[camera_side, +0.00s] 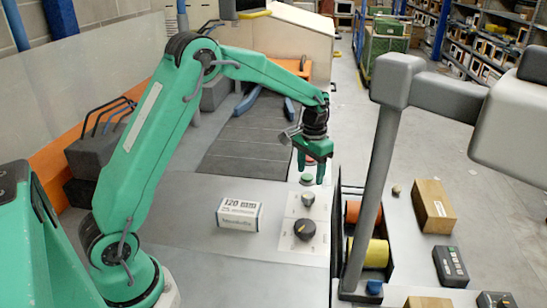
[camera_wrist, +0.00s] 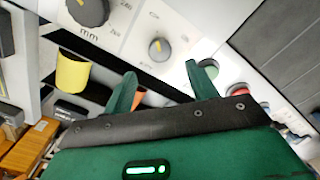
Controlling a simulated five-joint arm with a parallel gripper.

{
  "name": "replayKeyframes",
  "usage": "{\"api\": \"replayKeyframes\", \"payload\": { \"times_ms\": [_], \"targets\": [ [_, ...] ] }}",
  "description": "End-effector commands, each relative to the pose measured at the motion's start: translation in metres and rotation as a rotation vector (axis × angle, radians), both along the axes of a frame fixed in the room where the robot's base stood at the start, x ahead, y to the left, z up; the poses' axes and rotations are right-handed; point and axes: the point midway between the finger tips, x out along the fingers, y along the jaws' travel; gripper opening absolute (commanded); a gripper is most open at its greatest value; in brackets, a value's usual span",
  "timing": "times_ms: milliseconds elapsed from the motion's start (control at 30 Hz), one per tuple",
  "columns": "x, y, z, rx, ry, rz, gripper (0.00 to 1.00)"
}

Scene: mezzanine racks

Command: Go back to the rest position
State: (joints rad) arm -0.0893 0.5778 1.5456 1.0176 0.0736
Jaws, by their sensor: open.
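My gripper (camera_side: 311,172) hangs pointing down above the far end of a white control panel (camera_side: 291,228), close over a green button (camera_side: 307,180). In the wrist view my gripper (camera_wrist: 160,72) has its two green fingers apart, with nothing held between them. The panel carries a large dark dial (camera_side: 305,230) and a smaller grey knob (camera_side: 308,199). In the wrist view the green button (camera_wrist: 210,69) is partly behind one finger, and a red button (camera_wrist: 237,89) lies beyond it. I cannot tell whether a finger touches a button.
A white box (camera_side: 238,214) stands left of the panel. Right of it, a dark rack holds a yellow spool (camera_side: 369,252) and an orange one. A grey post (camera_side: 372,190) rises there. A cardboard box (camera_side: 434,206) and a dark meter (camera_side: 450,266) lie further right.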

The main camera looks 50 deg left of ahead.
Motion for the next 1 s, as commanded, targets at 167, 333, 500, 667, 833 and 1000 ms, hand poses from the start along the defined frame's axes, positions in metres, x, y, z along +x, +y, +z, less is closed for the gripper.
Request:
{"api": "replayKeyframes", "payload": {
  "times_ms": [167,333,500,667,833,1000],
  "targets": [
    [0.0,0.0,0.002,0.0,0.0,0.0,0.57],
    [0.0,0.0,0.002,0.0,0.0,0.0,0.57],
    [-0.003,-0.001,0.007,0.001,-0.007,0.0,0.57],
    [-0.013,-0.004,0.025,0.002,-0.03,-0.001,0.57],
    [-0.031,-0.009,0.053,0.005,-0.072,-0.002,0.57],
    [-0.057,-0.015,0.083,0.008,-0.119,-0.004,0.57]
  ]
}}
